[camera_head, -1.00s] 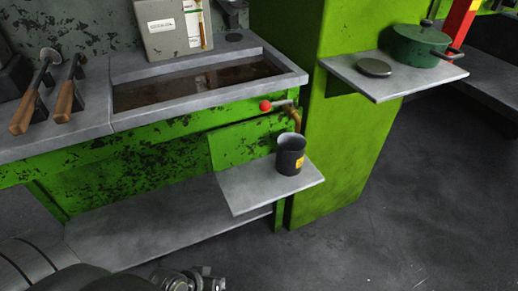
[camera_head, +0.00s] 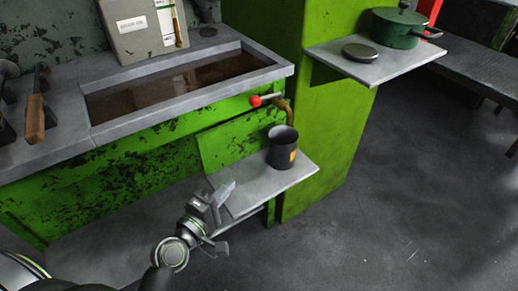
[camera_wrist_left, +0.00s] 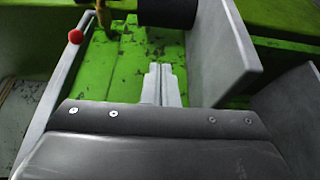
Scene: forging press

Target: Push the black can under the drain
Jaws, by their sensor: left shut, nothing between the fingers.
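The black can (camera_head: 281,153), with a yellow label, stands upright on a small grey shelf (camera_head: 256,192). The drain, a brass pipe (camera_head: 290,113) with a red-knobbed valve (camera_head: 255,101), bends down just above and behind the can's rim; I cannot tell whether it is directly over the opening. My left gripper (camera_head: 227,189) is shut and empty at the shelf's left edge, left of the can and apart from it. In the left wrist view, its fingers (camera_wrist_left: 162,82) point towards the dark can (camera_wrist_left: 167,12), with green panel showing between. My right gripper is not in view.
A sink-like trough (camera_head: 180,85) with dark liquid lies above the green panel. A higher shelf (camera_head: 375,62) at the right holds a green pot (camera_head: 397,28) and a lid. Hammers (camera_head: 38,110) lie at the left. The floor at the lower right is clear.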

